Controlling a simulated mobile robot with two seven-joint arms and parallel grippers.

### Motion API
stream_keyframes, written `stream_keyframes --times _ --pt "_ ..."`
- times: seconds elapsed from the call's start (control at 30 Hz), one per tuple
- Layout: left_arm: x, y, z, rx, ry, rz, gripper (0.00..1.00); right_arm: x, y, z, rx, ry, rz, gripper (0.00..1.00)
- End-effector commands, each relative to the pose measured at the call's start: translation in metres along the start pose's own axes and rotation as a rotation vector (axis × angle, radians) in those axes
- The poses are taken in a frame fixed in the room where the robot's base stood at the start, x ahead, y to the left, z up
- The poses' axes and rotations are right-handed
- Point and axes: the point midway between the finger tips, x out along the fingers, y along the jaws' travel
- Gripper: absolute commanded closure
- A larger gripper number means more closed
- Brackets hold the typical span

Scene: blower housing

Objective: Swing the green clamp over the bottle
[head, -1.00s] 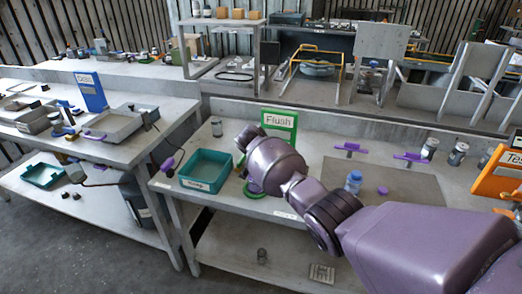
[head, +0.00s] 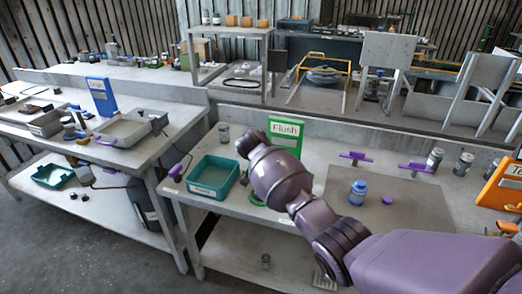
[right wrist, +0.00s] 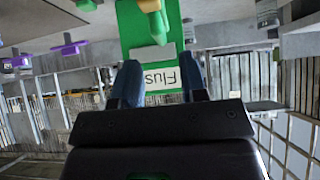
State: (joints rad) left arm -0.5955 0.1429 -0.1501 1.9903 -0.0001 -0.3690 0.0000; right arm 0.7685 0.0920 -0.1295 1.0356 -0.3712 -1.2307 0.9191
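A green curved piece, perhaps the green clamp (head: 256,199), shows low at the front of the bench, partly hidden by my right arm. A green Flush sign (head: 286,132) stands behind the arm. A blue bottle (head: 358,192) stands upright on the grey mat, right of the arm. My right gripper is hidden in the head view. My left gripper is not in view.
A teal tray (head: 214,177) sits left of my arm. A purple cap (head: 387,200) lies beside the bottle. An orange sign (head: 500,187) is at the right. The mat (head: 400,218) is mostly clear.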

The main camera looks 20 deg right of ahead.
Motion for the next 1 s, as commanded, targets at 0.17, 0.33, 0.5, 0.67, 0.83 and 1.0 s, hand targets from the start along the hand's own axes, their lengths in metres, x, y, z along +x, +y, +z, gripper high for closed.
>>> stream_keyframes --times 0.17,0.33,0.5,0.67,0.83,1.0 --pt "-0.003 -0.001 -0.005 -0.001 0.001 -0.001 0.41 -0.025 -0.001 0.000 0.001 0.000 -0.003 0.61" --pt "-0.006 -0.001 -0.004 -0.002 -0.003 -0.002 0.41 -0.041 0.000 0.000 0.000 -0.001 -0.001 0.61" --pt "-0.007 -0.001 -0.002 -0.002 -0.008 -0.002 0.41 -0.047 0.000 0.001 -0.001 -0.001 0.000 0.61" --pt "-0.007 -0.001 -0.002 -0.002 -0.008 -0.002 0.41 -0.047 0.000 0.001 -0.001 -0.001 0.000 0.61" --pt "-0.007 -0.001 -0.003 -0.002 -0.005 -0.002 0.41 -0.047 0.000 0.001 -0.004 -0.001 0.000 0.61" --pt "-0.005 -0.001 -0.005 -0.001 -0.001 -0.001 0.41 -0.047 -0.007 -0.004 -0.090 0.029 -0.040 0.61"
